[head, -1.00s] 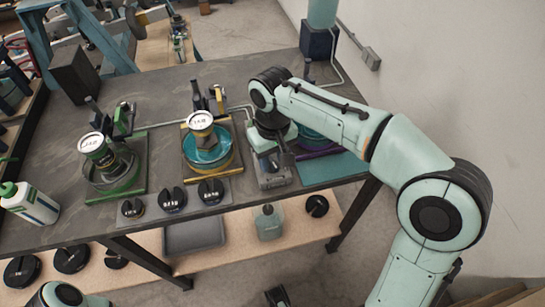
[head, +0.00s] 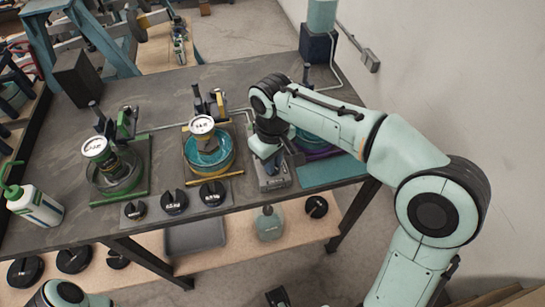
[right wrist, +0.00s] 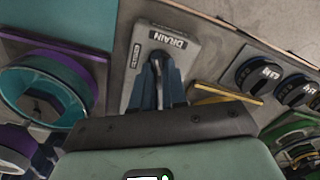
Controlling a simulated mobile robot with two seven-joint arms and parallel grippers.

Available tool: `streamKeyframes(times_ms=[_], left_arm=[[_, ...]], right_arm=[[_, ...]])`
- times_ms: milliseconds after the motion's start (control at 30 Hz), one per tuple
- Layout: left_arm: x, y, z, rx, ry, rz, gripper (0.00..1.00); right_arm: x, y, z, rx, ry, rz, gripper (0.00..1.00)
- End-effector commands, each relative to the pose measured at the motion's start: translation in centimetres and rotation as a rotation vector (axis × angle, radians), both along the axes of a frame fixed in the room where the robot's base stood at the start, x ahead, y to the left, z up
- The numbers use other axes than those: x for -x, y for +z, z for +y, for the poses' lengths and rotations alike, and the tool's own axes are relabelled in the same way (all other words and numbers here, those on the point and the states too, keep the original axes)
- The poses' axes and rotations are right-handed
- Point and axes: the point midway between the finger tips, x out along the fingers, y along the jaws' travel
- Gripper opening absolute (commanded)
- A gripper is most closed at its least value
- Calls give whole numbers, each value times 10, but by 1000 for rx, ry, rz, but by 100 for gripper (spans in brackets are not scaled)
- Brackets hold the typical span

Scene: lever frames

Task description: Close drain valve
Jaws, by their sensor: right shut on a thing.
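In the head view the right gripper (head: 267,155) is over the block, and my wrist hides most of the lever. Part of my left arm shows at bottom left; I cannot make out its gripper.
A yellow-framed station (head: 208,165) with a can is just left of my right gripper, and a green-framed one (head: 122,185) farther left. A white bottle (head: 35,207) stands at the table's left edge.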

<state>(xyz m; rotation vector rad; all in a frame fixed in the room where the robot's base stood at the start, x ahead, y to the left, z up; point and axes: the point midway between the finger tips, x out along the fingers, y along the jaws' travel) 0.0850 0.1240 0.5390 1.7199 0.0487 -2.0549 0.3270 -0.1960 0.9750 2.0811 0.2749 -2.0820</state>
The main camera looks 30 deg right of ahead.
Motion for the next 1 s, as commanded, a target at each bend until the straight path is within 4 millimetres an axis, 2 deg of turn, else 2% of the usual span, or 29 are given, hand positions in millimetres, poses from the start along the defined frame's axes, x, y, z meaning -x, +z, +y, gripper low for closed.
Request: streamKeyframes(times_ms=[400, 1000], left_arm=[[-9, 27, 0, 0, 1, -11, 43], [-19, 54, 0, 1, 0, -24, 43]], right_arm=[[0, 3, 0, 1, 396, 0, 0], [-1, 3, 0, 1, 912, -3, 0]])
